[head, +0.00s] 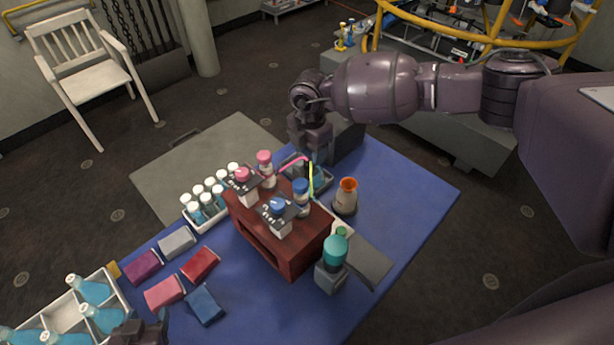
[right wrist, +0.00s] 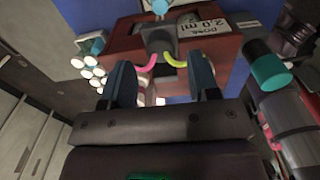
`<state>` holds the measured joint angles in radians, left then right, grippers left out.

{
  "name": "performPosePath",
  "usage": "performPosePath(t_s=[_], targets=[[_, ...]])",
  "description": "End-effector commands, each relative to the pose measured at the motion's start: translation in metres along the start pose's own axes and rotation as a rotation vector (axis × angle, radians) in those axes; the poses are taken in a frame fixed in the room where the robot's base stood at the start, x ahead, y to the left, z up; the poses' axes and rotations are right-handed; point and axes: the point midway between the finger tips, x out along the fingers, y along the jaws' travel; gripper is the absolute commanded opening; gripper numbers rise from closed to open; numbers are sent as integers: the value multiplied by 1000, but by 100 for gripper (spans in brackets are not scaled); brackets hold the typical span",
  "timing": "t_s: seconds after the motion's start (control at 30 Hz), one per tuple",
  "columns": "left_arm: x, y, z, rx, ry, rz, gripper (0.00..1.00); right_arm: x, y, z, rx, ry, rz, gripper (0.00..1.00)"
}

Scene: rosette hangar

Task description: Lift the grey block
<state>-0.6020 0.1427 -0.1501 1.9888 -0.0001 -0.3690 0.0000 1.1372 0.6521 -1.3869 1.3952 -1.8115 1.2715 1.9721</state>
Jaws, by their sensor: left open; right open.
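The grey block (head: 177,241) lies on the blue table mat at the left, among several coloured blocks. My left gripper (head: 140,332) shows only in part at the bottom edge of the head view, below the blocks and beside the bottle crate. It is open and apart from the grey block. My right gripper (head: 312,150) is at the far side of the dark red stand, well away from the grey block. In the right wrist view its two fingers (right wrist: 163,84) are open, with pink and yellow curved tubes showing beyond the gap. The grey block cannot be made out there.
Purple (head: 142,265), red (head: 200,263), pink (head: 164,293) and blue (head: 204,304) blocks lie close around. A white crate (head: 62,314) with teal bottles is at lower left. A rack of white-capped vials (head: 205,205) and the red stand (head: 270,245) are to the right.

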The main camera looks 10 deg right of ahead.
Motion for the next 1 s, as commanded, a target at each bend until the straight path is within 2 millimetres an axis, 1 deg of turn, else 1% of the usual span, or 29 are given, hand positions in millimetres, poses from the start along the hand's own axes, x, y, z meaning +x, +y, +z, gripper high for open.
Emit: performPosePath(t_s=[0.03, 0.33, 0.63, 0.73, 1.0], targets=[[-2, 0, -1, -1, -2, 0, 57, -5, 0, 0, 0, 0, 1, 55], [-6, -1, -5, -1, -7, -1, 57, -23, 0, 0, 0, 0, 0, 55], [-4, 0, -6, 0, 0, 0, 57, -42, 0, 0, 0, -1, 2, 55], [-3, 0, -7, 0, 3, 1, 57, -45, 0, 0, 0, -1, 0, 55], [-2, 0, -9, 1, 6, 1, 57, -45, 0, 0, 0, 0, 0, 55]])
